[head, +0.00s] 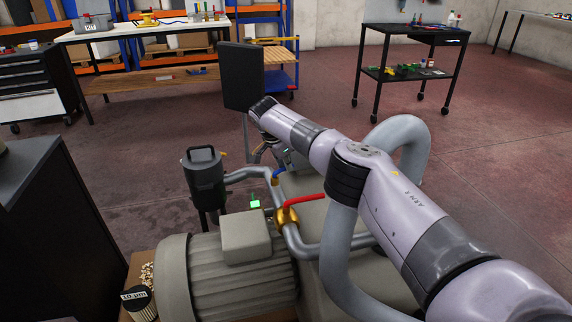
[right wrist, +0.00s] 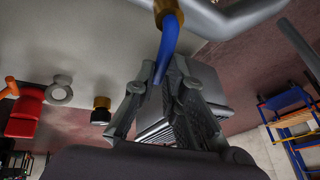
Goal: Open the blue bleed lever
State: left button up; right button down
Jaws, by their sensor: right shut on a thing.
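The blue bleed lever (right wrist: 169,42) hangs from a brass fitting (right wrist: 168,10) at the top of the right wrist view. Its free end lies between the fingers of my right gripper (right wrist: 168,68), which is shut on it. In the head view a small part of the blue lever (head: 278,176) shows on the grey piping, below my right gripper (head: 270,154). My right forearm and wrist hide much of the area behind, and the fingertips are hard to make out there. My left gripper is in neither view.
A red lever (head: 305,201) on a brass valve (head: 287,218) stands close below. A ribbed motor (head: 232,275), a dark canister (head: 205,178) and thick grey pipes (head: 402,135) surround the spot. A dark panel (head: 243,76) stands behind my wrist.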

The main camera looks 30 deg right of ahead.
dwell(0.3)
jog(key=c, duration=1.7)
grip_release()
jog(key=shift+o, duration=0.2)
jog(key=v, duration=1.2)
